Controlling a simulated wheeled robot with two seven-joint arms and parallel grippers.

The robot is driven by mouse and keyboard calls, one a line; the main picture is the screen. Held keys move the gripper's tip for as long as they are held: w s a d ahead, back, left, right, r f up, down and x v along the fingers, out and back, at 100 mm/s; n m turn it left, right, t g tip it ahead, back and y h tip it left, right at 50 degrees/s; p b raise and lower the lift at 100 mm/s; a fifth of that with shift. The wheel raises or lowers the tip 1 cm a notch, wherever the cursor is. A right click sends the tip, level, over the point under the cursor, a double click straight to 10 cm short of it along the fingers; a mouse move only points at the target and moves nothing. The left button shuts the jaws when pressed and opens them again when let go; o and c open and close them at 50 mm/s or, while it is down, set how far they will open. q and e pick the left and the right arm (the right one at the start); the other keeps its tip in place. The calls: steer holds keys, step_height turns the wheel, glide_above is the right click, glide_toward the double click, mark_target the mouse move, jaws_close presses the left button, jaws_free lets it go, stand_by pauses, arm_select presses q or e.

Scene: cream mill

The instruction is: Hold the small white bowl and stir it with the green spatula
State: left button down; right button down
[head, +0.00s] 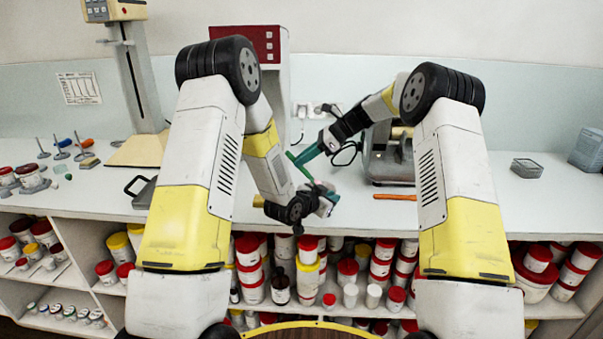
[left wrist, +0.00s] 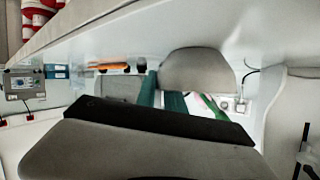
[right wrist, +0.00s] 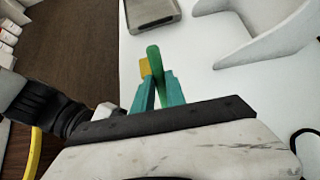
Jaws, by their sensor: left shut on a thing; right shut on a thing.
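My right gripper (head: 304,157) is shut on the green spatula (head: 304,172), which slants down toward my left gripper. In the right wrist view the green spatula (right wrist: 154,58) stands between the teal fingertips (right wrist: 158,88). My left gripper (head: 328,194) is just below and to the right of the spatula's lower end, above the counter's front. In the left wrist view a pale rounded thing, seemingly the small white bowl (left wrist: 198,68), is at the teal fingers (left wrist: 162,97). The bowl's inside is hidden; I cannot tell whether the spatula is in it.
A grey-based machine (head: 392,170) stands behind the grippers. An orange-handled tool (head: 395,197) lies at the counter's front. Shelves below hold many tubs (head: 250,272).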

steer(key=shift+s, duration=0.1)
steer(key=shift+s, duration=1)
steer(key=shift+s, duration=0.85)
steer(key=shift+s, duration=0.35)
steer(key=shift+s, duration=0.1)
stand_by(0.5)
steer(key=shift+w, duration=0.55)
steer(key=shift+w, duration=0.75)
